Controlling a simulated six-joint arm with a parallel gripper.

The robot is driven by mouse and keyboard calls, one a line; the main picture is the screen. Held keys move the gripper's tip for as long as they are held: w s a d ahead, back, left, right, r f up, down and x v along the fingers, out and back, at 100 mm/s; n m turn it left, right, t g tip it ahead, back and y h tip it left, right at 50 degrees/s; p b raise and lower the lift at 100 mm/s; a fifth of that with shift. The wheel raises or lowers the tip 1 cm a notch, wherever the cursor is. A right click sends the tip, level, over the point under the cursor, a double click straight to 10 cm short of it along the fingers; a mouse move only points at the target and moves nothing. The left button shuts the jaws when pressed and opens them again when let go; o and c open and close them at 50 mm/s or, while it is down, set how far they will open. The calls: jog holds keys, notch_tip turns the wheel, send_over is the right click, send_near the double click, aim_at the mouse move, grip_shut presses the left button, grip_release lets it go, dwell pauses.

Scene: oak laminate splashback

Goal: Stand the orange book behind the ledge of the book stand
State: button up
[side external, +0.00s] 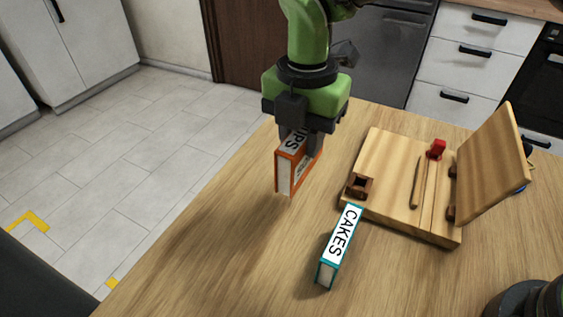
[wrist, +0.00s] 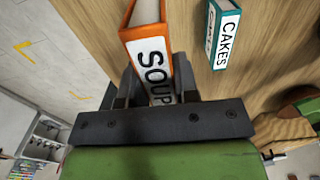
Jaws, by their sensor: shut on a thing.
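The orange book (side external: 284,172) is held upright in my gripper (side external: 302,140), left of the book stand. Its white label shows "SOUP" in the wrist view (wrist: 129,34), where the gripper fingers (wrist: 153,88) close on both sides of it. It seems to be above the table; the exact gap is hard to tell. The book stand (side external: 388,150) is a pale wooden base with a tilted back panel (side external: 494,165) at its right. Small dark brown blocks sit on the base, one (side external: 360,187) at its left corner. I cannot tell which part is the ledge.
A teal book labelled "CAKES" (side external: 338,245) lies on the table (side external: 215,240) in front of the stand, and also shows in the wrist view (wrist: 224,38). A red piece (side external: 437,149) and a thin stick (side external: 415,182) are on the base. The table's left side is clear.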

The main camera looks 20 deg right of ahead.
jog(key=s+d+r, duration=0.2)
jog(key=d, duration=1.1)
jog(key=s+d+r, duration=0.1)
jog(key=s+d, duration=0.2)
jog(key=d, duration=1)
jog(key=shift+n, duration=0.3)
jog(key=shift+a+f, duration=0.15)
jog(key=shift+f, duration=4.7)
jog(key=shift+f, duration=0.55)
jog(key=o, duration=1.1)
jog(key=shift+r, duration=3.95)
jog(key=shift+r, duration=0.1)
